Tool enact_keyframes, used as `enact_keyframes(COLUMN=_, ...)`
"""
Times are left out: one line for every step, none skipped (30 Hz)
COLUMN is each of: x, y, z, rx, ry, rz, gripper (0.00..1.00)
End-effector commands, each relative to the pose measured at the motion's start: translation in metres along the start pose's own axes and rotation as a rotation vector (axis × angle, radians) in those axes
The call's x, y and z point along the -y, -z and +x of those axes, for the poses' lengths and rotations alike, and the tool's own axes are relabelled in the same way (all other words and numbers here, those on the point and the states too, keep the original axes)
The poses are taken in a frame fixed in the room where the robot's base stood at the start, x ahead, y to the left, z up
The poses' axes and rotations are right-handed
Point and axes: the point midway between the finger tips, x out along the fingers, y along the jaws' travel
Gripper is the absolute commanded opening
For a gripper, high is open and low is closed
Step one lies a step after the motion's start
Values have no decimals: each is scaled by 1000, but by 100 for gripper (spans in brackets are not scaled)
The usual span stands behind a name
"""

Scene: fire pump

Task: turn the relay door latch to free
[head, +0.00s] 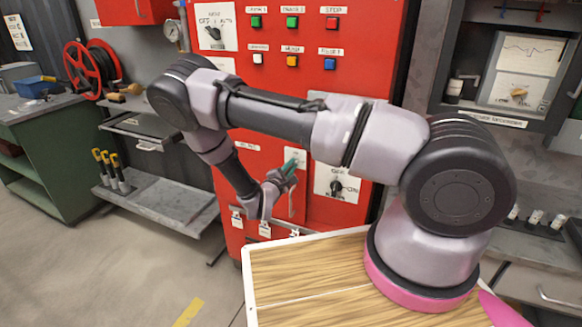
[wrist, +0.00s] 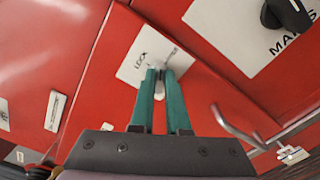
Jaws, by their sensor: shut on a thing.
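The relay door latch (wrist: 160,78) is a small light knob on a white plate (wrist: 138,57) in the wrist view. The plate reads "LOCK" on its left; the wording on its right is partly covered. My gripper (wrist: 161,72) has its two teal fingers closed on the latch, one on each side. The fingers hide much of the latch, so its exact angle is hard to tell. In the head view my gripper (head: 293,164) is at the white plate (head: 298,154) on the red cabinet, and the latch itself is hidden there. The relay door looks shut.
A bent metal handle (wrist: 238,130) sticks out right of my fingers in the wrist view. A black rotary switch (head: 336,187) is right of the latch. Coloured buttons (head: 292,22) are above. Small padlock-like tags (head: 265,230) hang below. A wooden top (head: 300,270) stands in front.

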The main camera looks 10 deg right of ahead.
Motion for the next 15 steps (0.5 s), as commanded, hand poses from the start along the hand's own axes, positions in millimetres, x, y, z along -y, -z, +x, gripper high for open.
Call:
enact_keyframes(x=1, y=0, z=0, rx=0, ry=1, rz=43, gripper=0)
enact_keyframes(x=1, y=0, z=0, rx=0, ry=1, rz=70, gripper=0)
enact_keyframes(x=1, y=0, z=0, rx=0, ry=1, rz=107, gripper=0)
enact_keyframes(x=1, y=0, z=0, rx=0, ry=1, rz=134, gripper=0)
enact_keyframes(x=1, y=0, z=0, rx=0, ry=1, rz=161, gripper=0)
enact_keyframes(x=1, y=0, z=0, rx=0, ry=1, rz=195, gripper=0)
enact_keyframes(x=1, y=0, z=0, rx=0, ry=1, rz=221, gripper=0)
enact_keyframes(x=1, y=0, z=0, rx=0, ry=1, rz=245, gripper=0)
enact_keyframes(x=2, y=0, z=0, rx=0, ry=1, rz=275, gripper=0)
enact_keyframes(x=2, y=0, z=0, rx=-1, ry=1, rz=297, gripper=0)
enact_keyframes(x=2, y=0, z=0, rx=-1, ry=1, rz=318, gripper=0)
enact_keyframes(x=2, y=0, z=0, rx=-1, ry=1, rz=345, gripper=0)
enact_keyframes(x=2, y=0, z=0, rx=-1, ry=2, rz=363, gripper=0)
enact_keyframes(x=2, y=0, z=0, rx=-1, ry=2, rz=381, gripper=0)
enact_keyframes(x=2, y=1, z=0, rx=-1, ry=2, rz=403, gripper=0)
